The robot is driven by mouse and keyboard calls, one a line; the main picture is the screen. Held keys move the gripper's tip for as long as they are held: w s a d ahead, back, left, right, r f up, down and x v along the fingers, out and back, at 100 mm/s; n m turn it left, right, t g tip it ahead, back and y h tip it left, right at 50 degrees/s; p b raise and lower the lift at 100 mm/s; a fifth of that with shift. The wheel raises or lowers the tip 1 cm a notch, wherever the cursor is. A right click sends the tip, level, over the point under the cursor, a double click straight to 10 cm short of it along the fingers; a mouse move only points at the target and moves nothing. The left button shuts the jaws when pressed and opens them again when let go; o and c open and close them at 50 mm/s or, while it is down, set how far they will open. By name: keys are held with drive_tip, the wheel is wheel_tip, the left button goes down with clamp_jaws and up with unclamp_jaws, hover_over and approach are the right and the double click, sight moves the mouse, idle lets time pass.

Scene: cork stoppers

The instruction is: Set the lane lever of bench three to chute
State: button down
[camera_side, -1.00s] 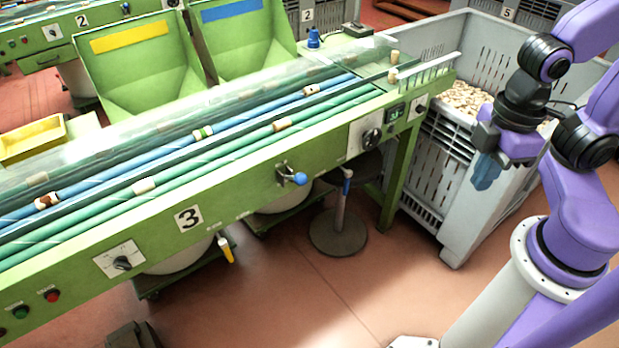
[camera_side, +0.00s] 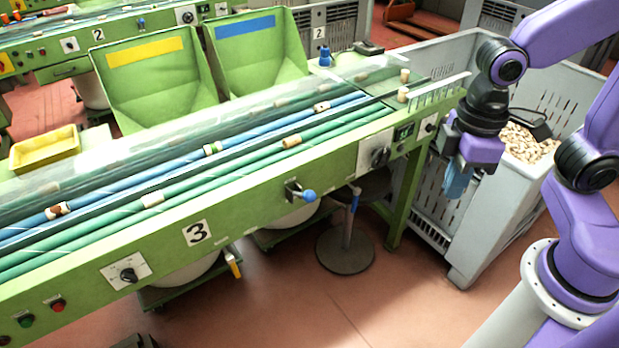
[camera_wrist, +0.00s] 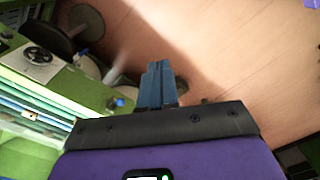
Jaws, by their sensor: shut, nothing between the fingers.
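Bench three is the green sorting bench, marked by a "3" plate (camera_side: 197,232) on its front face. A lever with a blue ball knob (camera_side: 309,196) sits on that face on a small metal mount (camera_side: 292,189); its knob points right and slightly down. Small labels beside it are too small to read. My gripper (camera_side: 457,182), with blue fingers, is shut and empty, to the right of the lever and apart from it, in front of the bench's right end. In the wrist view the shut fingers (camera_wrist: 157,84) point over the floor, and the blue knob (camera_wrist: 118,103) shows left of them.
A black rotary dial (camera_side: 378,157) is on the bench face between lever and gripper. A grey crate of corks (camera_side: 470,225) stands close by the gripper. A round-based stand (camera_side: 344,250) and a yellow-handled part (camera_side: 233,263) are below the bench. The floor in front is clear.

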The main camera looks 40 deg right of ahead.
drive_tip(key=w+a+f+m, duration=0.1)
drive_tip(key=w+a+m, duration=0.2)
drive_tip(key=w, duration=0.6)
drive_tip(key=w+a+m, duration=0.2)
drive_tip(key=w+a, duration=0.1)
drive_tip(key=w, duration=0.6)
drive_tip(key=w+d+f+m, duration=0.1)
drive_tip(key=w+f+m, duration=0.1)
drive_tip(key=w, duration=0.7)
drive_tip(key=w+d+f+m+g+y, duration=0.1)
drive_tip(key=w+d+f+m, duration=0.1)
drive_tip(key=w, duration=0.6)
drive_tip(key=shift+w+d+f+m, duration=0.2)
drive_tip(key=shift+w+f+m, duration=0.2)
drive_tip(key=shift+f+m, duration=0.7)
drive_tip(key=shift+f+n, duration=0.3)
drive_tip(key=shift+f, duration=0.05)
approach(303, 195)
drive_tip(key=w+d+f, duration=0.3)
drive_tip(key=d, duration=0.1)
drive_tip(key=shift+s+a+f, duration=0.6)
drive_tip(key=shift+s+f, duration=0.05)
drive_tip(key=shift+f, duration=0.1)
drive_tip(key=shift+s+a+f, duration=0.55)
drive_tip(key=shift+s+f, duration=0.1)
drive_tip(key=shift+f, duration=0.15)
